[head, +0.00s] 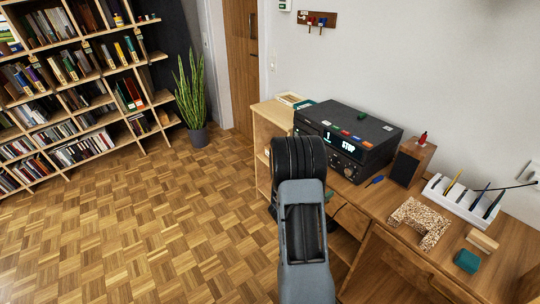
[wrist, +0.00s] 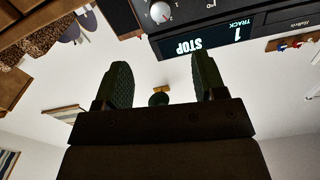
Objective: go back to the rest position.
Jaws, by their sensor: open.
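My gripper (wrist: 164,78) shows in the wrist view with its two dark ridged fingers apart and nothing between them. In the head view my arm rises in front of the desk's left part, and the gripper itself is hidden behind it. A black stereo unit (head: 350,142) with a lit "1 STOP" display stands on the wooden desk (head: 390,201). In the wrist view the stereo (wrist: 235,30) appears upside down beyond the fingertips, at the top. I cannot tell how far the fingers are from it.
A small speaker (head: 409,163), a cork piece (head: 419,222), a white pen rack (head: 462,201) and a teal block (head: 467,261) are on the desk. Bookshelves (head: 75,85) and a potted plant (head: 193,100) stand at the back left. The parquet floor (head: 130,225) at left is clear.

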